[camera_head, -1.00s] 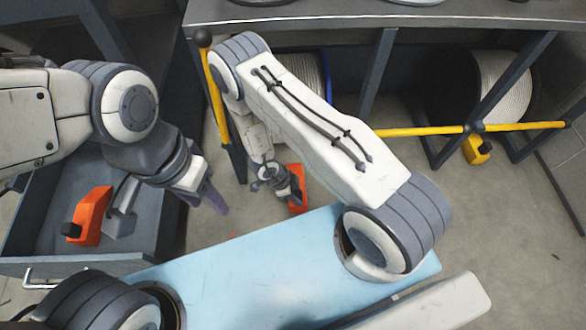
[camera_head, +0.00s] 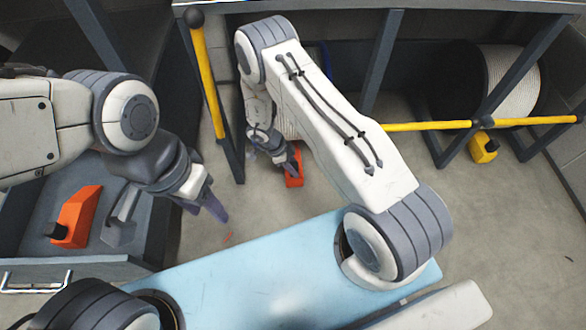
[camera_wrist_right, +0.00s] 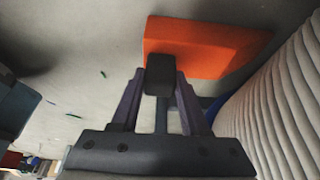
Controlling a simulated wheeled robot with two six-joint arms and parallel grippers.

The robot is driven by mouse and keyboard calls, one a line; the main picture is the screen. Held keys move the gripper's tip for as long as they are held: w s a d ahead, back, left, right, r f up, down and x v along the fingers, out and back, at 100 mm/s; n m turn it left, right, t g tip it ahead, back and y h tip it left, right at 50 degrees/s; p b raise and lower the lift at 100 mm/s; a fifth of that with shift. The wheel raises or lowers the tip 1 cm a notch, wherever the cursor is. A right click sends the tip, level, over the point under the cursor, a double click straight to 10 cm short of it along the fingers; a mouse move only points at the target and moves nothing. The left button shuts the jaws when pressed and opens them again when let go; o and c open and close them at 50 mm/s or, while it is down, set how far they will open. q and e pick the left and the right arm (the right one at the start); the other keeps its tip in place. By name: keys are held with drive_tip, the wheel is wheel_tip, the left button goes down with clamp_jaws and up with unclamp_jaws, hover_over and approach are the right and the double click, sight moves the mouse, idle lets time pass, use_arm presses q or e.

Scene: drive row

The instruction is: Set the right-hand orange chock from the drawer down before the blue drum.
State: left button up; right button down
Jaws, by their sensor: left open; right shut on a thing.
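My right gripper (camera_head: 285,162) is shut on the black grip of an orange chock (camera_head: 294,176); the chock also shows in the right wrist view (camera_wrist_right: 205,45). It is over or on the floor; I cannot tell whether it touches. The blue drum is mostly hidden behind my right arm in the head view; its wound grey side (camera_wrist_right: 285,100) and a bit of blue rim (camera_wrist_right: 212,112) show just right of the chock in the wrist view. A second orange chock (camera_head: 74,217) lies in the open drawer (camera_head: 110,268). My left gripper (camera_head: 213,205) is open and empty beside the drawer.
A yellow rail (camera_head: 420,126) and dark posts stand along the row, with another wound drum (camera_head: 512,85) and a yellow chock (camera_head: 484,148) at right. A grey item (camera_head: 121,225) lies in the drawer. The floor at right is clear.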

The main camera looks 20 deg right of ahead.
drive_tip(key=shift+f, duration=0.1)
drive_tip(key=shift+c, duration=2)
unclamp_jaws()
drive_tip(key=p+v, duration=0.5)
drive_tip(key=v, duration=0.2)
drive_tip(key=shift+r, duration=0.4)
drive_tip(key=shift+a, duration=0.15)
